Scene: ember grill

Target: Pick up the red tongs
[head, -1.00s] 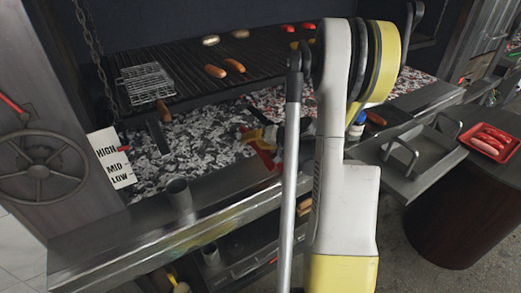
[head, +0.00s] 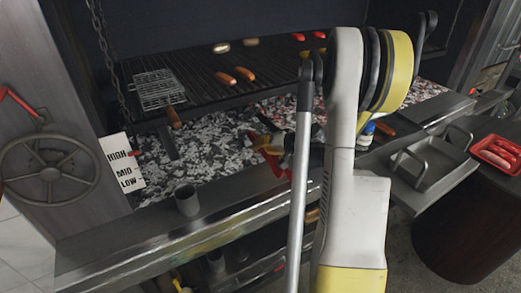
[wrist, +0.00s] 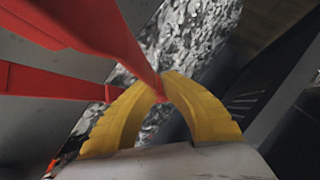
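The red tongs (head: 272,166) show in the head view at the front edge of the ember bed, partly hidden by my arm. In the wrist view their red arms (wrist: 80,25) come in from the upper left and narrow toward my fingertips. My gripper (wrist: 163,88) has its two yellow fingers curved together, with a red part of the tongs between the tips. It looks shut on the tongs.
The grill grate (head: 200,80) with sausages and a wire basket (head: 158,89) lies above the embers. A metal cup (head: 187,200) stands on the front ledge. A grey tray (head: 432,165) with handles and a red sausage tray (head: 497,153) are at the right.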

